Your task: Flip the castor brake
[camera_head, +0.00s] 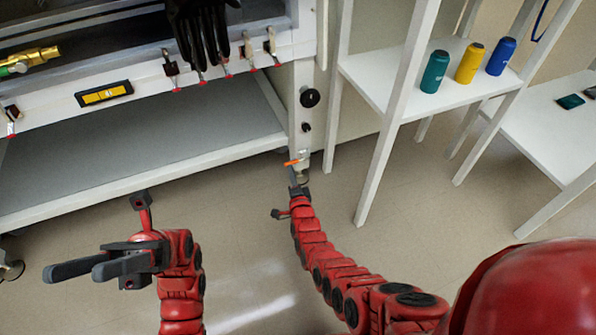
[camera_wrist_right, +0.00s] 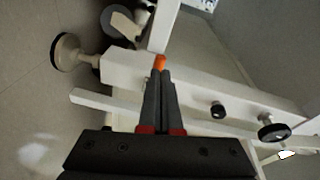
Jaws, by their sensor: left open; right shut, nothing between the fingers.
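The castor brake is a small orange lever (camera_head: 293,162) at the foot of the glovebox frame's white right leg (camera_head: 304,125). It also shows as an orange tab in the right wrist view (camera_wrist_right: 159,63). My right gripper (camera_head: 293,174) is shut and empty, its fingertips right at the orange lever. In the right wrist view the shut fingers (camera_wrist_right: 161,74) point at the tab and partly cover it; I cannot tell if they touch it. The castor is mostly hidden behind the gripper in the head view. My left gripper (camera_head: 70,271) is open and empty, out over the floor at lower left.
A grey lower shelf (camera_head: 140,145) spans the frame left of the leg. Black knobs (camera_head: 310,97) stick out from the leg. A white shelf unit (camera_head: 375,80) with teal, yellow and blue bottles stands to the right. The floor (camera_head: 250,240) between is clear.

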